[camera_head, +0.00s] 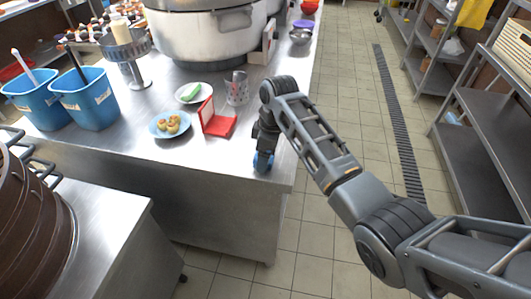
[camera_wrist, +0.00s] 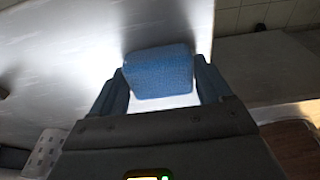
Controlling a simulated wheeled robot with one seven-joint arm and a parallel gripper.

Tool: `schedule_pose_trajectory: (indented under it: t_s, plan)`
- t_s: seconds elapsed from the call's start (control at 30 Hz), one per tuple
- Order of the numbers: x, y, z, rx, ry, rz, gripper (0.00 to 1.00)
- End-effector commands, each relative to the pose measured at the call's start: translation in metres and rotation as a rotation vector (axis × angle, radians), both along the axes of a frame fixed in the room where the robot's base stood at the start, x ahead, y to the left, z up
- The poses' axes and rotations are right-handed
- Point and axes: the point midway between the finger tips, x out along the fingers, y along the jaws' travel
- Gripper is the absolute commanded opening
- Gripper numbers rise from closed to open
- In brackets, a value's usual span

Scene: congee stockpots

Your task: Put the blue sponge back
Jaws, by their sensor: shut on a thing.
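The blue sponge (camera_wrist: 158,72) is between the two fingers of my gripper (camera_wrist: 163,88) in the wrist view, with a finger on each side of it. In the head view my gripper (camera_head: 263,163) points down at the right part of the steel table, near its right edge. A bit of blue shows at the fingertips there. The sponge is at or just above the table top; I cannot tell if it touches. Two blue buckets (camera_head: 88,99) stand at the table's left, the left one (camera_head: 33,97) with a light handle sticking out.
Left of my gripper are a red stand (camera_head: 217,122), a perforated metal cup (camera_head: 237,88), a blue plate with food (camera_head: 157,128) and a white plate (camera_head: 205,94). A large stockpot (camera_head: 205,35) stands behind.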

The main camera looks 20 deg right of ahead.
Motion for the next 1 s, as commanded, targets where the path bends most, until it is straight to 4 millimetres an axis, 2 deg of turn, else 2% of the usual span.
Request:
schedule_pose_trajectory:
  t_s: [0.4,0.43,0.63,0.87,1.0]
  plan:
    - [0.0001,-0.0001,-0.0065,-0.001,-0.001,0.000,0.49]
    - [0.0001,-0.0001,-0.0065,-0.001,-0.001,0.000,0.79]
    - [0.0001,-0.0001,-0.0059,-0.001,-0.001,0.000,0.98]
    - [0.0001,-0.0002,-0.0055,-0.001,-0.001,0.000,1.00]
    - [0.0002,-0.0008,0.0013,0.000,-0.002,0.000,1.00]
